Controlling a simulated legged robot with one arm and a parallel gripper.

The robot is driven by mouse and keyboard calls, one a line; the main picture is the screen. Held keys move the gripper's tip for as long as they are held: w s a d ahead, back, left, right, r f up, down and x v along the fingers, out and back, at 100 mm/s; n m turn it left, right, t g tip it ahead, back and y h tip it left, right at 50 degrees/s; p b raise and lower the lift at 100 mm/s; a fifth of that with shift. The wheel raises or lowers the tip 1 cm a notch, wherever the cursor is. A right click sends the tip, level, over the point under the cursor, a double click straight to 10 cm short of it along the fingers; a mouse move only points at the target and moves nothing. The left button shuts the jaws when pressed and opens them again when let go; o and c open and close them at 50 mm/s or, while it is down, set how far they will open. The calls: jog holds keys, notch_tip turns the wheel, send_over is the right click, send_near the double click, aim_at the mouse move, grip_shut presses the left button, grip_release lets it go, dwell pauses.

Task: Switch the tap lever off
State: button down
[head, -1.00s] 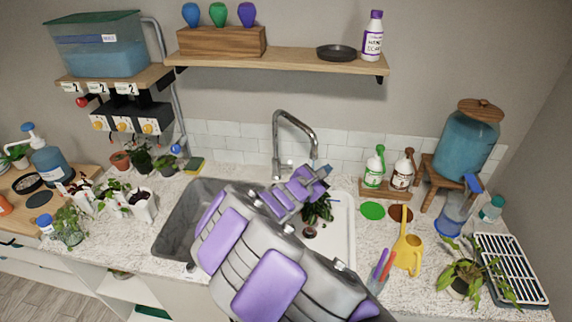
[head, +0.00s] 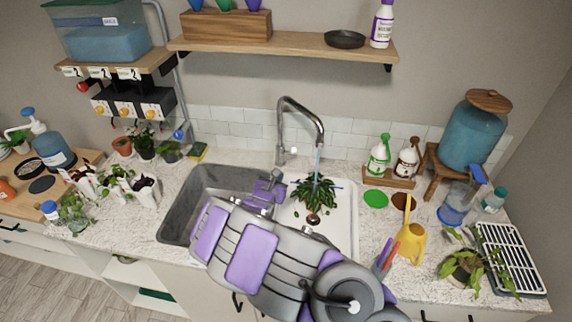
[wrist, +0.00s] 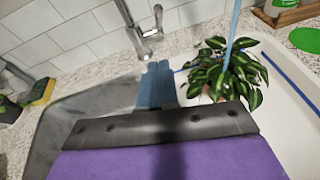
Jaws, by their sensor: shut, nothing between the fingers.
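The grey metal tap (head: 284,128) stands behind the sink, its spout arching to the right. Its small lever (head: 293,150) sticks out to the right at the base; the tap base also shows in the wrist view (wrist: 143,45). A blue water stream (head: 318,160) runs from the spout onto a potted leafy plant (head: 314,192) in the white basin, also seen in the wrist view (wrist: 232,35). My gripper (head: 277,174) is over the sink, in front of and below the lever, apart from it. In the wrist view its blue fingers (wrist: 158,82) are together and empty, pointing towards the tap base.
The dark sink bowl (head: 188,205) lies left of the white basin (head: 345,222). A wooden shelf (head: 290,45) hangs above the tap. Two spray bottles stand on a small rack (head: 388,181) at right. A sponge (head: 198,150) lies behind the bowl.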

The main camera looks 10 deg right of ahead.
jog(key=b, duration=0.1)
send_near(294, 152)
notch_tip(294, 152, down, 4)
jog(key=w+d, duration=0.1)
jog(key=w, duration=0.1)
jog(key=w+r, duration=0.1)
jog(key=w+d+r, duration=0.1)
jog(key=shift+w+d+r, duration=0.15)
jog(key=shift+w+d, duration=0.05)
jog(key=shift+w, duration=0.15)
jog(key=shift+r, duration=0.1)
